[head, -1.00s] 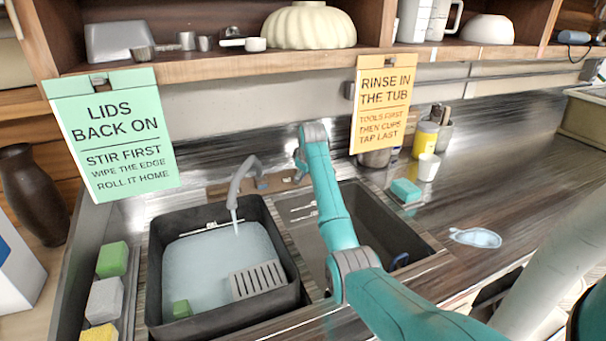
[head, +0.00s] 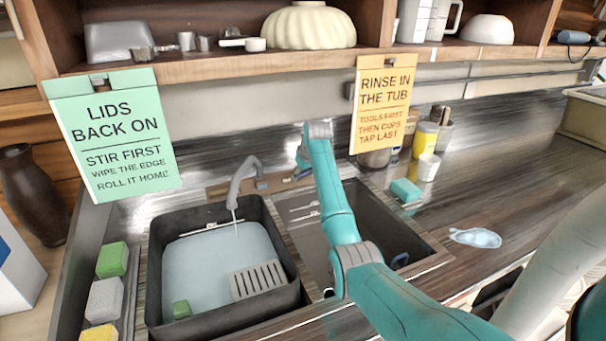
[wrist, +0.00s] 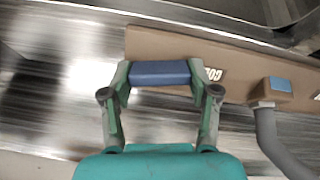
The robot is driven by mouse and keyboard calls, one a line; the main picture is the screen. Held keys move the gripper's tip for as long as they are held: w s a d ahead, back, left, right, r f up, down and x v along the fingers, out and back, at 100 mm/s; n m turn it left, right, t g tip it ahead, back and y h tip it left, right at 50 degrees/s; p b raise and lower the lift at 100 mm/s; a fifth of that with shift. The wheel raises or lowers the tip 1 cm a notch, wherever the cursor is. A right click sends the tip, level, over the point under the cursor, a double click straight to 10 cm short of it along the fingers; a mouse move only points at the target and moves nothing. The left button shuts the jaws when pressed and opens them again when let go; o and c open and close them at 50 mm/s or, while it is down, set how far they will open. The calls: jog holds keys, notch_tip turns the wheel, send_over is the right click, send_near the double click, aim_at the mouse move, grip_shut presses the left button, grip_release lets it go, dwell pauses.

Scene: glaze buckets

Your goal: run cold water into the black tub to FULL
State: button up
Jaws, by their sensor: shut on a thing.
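The black tub (head: 154,285) stands in the left sink basin and holds pale blue water (head: 205,265). A white mark (head: 211,228) on its back inner wall lies close to the waterline; its lettering is too small to read. The grey tap spout (head: 240,182) hangs over the tub, and a thin stream (head: 236,228) falls from it. My gripper (wrist: 160,75) is shut on a blue handle (wrist: 160,73) at the brown tap panel (wrist: 225,62). A partly covered label shows beside the handle. In the head view my arm hides most of the grip.
A slotted grey piece (head: 257,280) and a green block (head: 181,309) are in the tub. The right basin (head: 375,215) is beside my arm. Sponges (head: 112,260) lie left. Two hanging signs (head: 115,135) (head: 383,103) and a shelf (head: 330,60) are above.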

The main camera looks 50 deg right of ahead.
jog(key=shift+m, duration=1.2)
jog(key=o, duration=1.2)
jog(key=shift+c, duration=0.2)
jog(key=v, duration=1.2)
jog(key=shift+d, duration=0.2)
jog(key=shift+s, duration=0.15)
